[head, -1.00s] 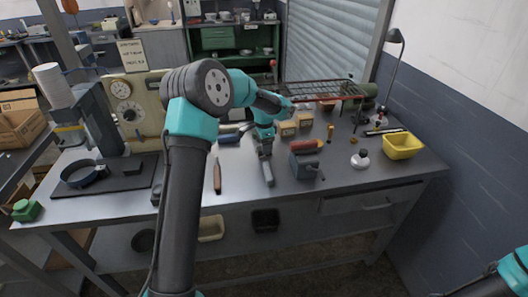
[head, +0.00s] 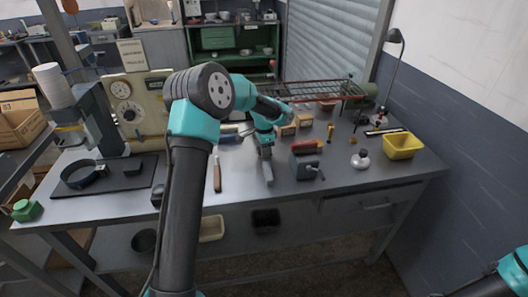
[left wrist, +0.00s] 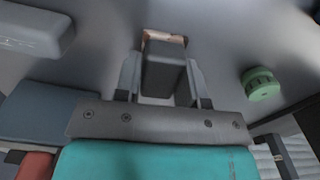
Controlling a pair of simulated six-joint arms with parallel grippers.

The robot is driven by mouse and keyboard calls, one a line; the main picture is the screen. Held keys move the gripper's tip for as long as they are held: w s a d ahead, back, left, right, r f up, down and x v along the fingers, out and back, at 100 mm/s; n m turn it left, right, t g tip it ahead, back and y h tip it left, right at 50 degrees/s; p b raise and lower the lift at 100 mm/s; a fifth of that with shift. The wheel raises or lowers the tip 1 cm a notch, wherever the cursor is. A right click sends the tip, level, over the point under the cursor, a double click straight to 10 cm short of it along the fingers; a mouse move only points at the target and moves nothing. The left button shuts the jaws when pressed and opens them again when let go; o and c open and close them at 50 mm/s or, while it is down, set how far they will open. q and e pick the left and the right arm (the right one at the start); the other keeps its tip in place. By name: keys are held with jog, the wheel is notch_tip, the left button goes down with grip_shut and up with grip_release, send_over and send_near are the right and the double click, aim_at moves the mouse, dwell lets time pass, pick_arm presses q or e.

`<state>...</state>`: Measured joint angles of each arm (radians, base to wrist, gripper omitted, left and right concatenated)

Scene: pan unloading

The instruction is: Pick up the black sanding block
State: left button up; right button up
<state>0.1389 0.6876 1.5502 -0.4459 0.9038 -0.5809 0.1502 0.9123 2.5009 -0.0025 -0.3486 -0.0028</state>
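The black sanding block (left wrist: 164,68) is a dark, upright-edged block in the left wrist view, with a tan-brown strip at its upper end. My left gripper (left wrist: 163,78) has one finger on each side of it. The fingers are apart, with the block between them, and I see no clear grip. In the head view my left gripper (head: 265,156) points down at the workbench, and the long dark grey block (head: 268,176) shows below it. My right gripper is out of view; only part of the right arm shows at the lower right.
A blue-grey vise (head: 305,164) stands close on the right. A wooden-handled tool (head: 217,178) lies to the left. A wire rack (head: 320,92) stands behind, and a yellow bin (head: 402,145) is at the right. A green round object (left wrist: 262,84) shows in the left wrist view.

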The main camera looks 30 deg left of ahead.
pick_arm(q)
jog(key=c, duration=0.4)
jog(key=shift+c, duration=0.2)
notch_tip(320, 180, up, 18)
dwell(0.5)
jog(key=o, duration=0.4)
jog(key=c, duration=0.3)
jog(key=s+d+r, duration=0.2)
jog(key=d, duration=1.1)
jog(key=shift+d, duration=0.1)
